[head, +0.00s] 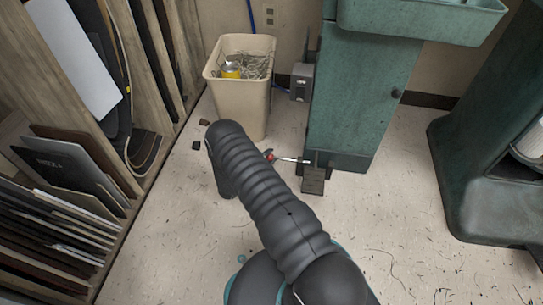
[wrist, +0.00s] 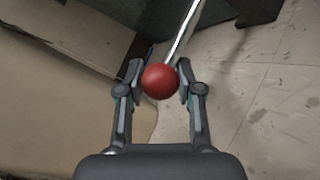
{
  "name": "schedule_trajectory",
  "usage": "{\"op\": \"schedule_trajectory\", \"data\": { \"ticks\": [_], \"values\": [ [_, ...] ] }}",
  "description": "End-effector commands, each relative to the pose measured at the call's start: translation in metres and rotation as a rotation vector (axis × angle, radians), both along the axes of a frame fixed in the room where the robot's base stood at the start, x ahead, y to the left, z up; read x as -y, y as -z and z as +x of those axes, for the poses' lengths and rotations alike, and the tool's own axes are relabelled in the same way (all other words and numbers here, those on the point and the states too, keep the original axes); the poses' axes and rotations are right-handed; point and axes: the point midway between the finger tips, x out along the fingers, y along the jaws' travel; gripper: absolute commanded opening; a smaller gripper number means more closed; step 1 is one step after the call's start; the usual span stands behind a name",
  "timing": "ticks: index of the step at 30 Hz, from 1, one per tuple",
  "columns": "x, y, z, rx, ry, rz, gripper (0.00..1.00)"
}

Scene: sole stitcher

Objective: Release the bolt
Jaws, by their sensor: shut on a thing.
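The bolt shows as a red ball knob (wrist: 160,82) on a slim shiny metal rod (wrist: 186,32) in the wrist view. My gripper (wrist: 161,75) has one finger on each side of the knob and is shut on it. In the head view, the rod (head: 293,160) runs level from the red knob (head: 269,154) to the low front of the green machine cabinet (head: 345,110). My black ribbed arm hides the gripper there and partly covers the knob's surroundings.
A beige bin (head: 240,112) with scraps and a yellow can stands behind the arm. A dark pedal (head: 314,180) sits at the cabinet's foot. Wooden racks with sheets (head: 75,165) line the left. Another green machine (head: 490,160) stands right. Floor between is mostly clear.

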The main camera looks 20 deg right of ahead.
Motion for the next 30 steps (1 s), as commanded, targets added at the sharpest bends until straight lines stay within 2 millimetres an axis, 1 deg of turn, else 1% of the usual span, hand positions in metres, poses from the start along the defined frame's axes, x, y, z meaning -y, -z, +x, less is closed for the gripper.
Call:
{"op": "schedule_trajectory", "data": {
  "ticks": [2,3,5,6,14,17,20,23,30],
  "values": [
    [-0.004,0.0,0.004,0.004,-0.012,0.004,0.0],
    [-0.005,0.0,0.004,0.004,-0.013,0.004,0.43],
    [-0.005,0.0,0.004,0.004,-0.013,0.004,0.58],
    [-0.004,0.0,0.004,0.004,-0.012,0.003,0.62],
    [0.0,0.0,0.002,0.002,-0.004,0.002,0.62],
    [-0.004,0.0,0.001,0.003,-0.004,0.002,0.62],
    [-0.014,0.0,-0.003,0.002,-0.007,0.002,0.62],
    [-0.031,0.0,-0.009,0.003,-0.008,0.002,0.62],
    [-0.076,0.0,-0.027,0.003,-0.009,0.001,0.62]
  ]
}}
